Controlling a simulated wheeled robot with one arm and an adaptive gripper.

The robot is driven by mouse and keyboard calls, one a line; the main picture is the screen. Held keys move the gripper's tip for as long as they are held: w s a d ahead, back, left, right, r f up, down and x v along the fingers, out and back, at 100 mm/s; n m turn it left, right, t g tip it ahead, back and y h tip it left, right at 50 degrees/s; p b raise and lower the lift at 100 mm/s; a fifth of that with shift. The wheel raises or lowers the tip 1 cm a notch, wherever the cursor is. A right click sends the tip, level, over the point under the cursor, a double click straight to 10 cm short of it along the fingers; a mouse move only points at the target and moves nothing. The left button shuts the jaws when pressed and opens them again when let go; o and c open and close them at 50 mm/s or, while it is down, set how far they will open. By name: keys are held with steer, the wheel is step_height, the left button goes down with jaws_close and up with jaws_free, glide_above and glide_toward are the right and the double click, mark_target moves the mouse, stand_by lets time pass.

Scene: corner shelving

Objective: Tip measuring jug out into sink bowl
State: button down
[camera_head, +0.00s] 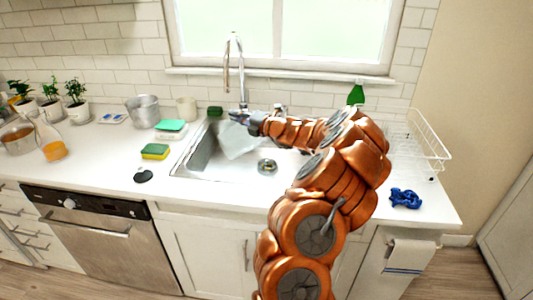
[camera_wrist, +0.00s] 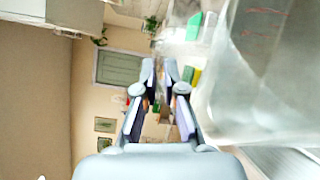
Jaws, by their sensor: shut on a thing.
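The measuring jug (camera_head: 240,142) is clear and looks tilted, hanging over the left part of the steel sink bowl (camera_head: 197,152). My gripper (camera_head: 238,117) is shut on it at its upper edge, below and beside the tap. In the wrist view the jug (camera_wrist: 262,75) fills the right side as a large translucent shape, and my gripper (camera_wrist: 161,68) shows with its fingers close together. The part of the jug between the fingers is hard to make out. I cannot tell whether anything is in the jug. My arm hides the sink's right side.
The tall tap (camera_head: 228,65) rises close behind my gripper. A green-and-yellow sponge (camera_head: 155,151), a teal-topped box (camera_head: 171,127) and a metal pot (camera_head: 144,108) stand left of the sink. A blue cloth (camera_head: 405,198) and a white wire rack (camera_head: 428,140) are at right.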

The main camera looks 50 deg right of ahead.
steer(key=shift+w+a+f+n+b, duration=0.15)
steer(key=shift+a+f+n+b, duration=0.3)
steer(key=shift+b, duration=0.7)
steer(key=shift+w+a+f+n+b, duration=0.1)
steer(key=shift+a+f+b, duration=0.1)
steer(key=shift+a+b, duration=0.7)
steer(key=shift+w+f+g, duration=0.1)
steer(key=shift+g, duration=0.2)
steer(key=w+a+f+n+g+h+b, duration=0.2)
steer(key=a+f+n+g+b, duration=0.1)
steer(key=a+f+n+b, duration=0.6)
steer(key=shift+w+a+r+n+g+h+b, duration=0.1)
steer(key=shift+w+a+n+g+h+b, duration=0.1)
steer(key=shift+a+n+h+b, duration=0.35)
steer(key=shift+w+a+r+n+g+h+b, duration=0.1)
steer(key=shift+w+a+n+h+b, duration=0.15)
steer(key=shift+a+h, duration=0.5)
steer(key=shift+d, duration=0.2)
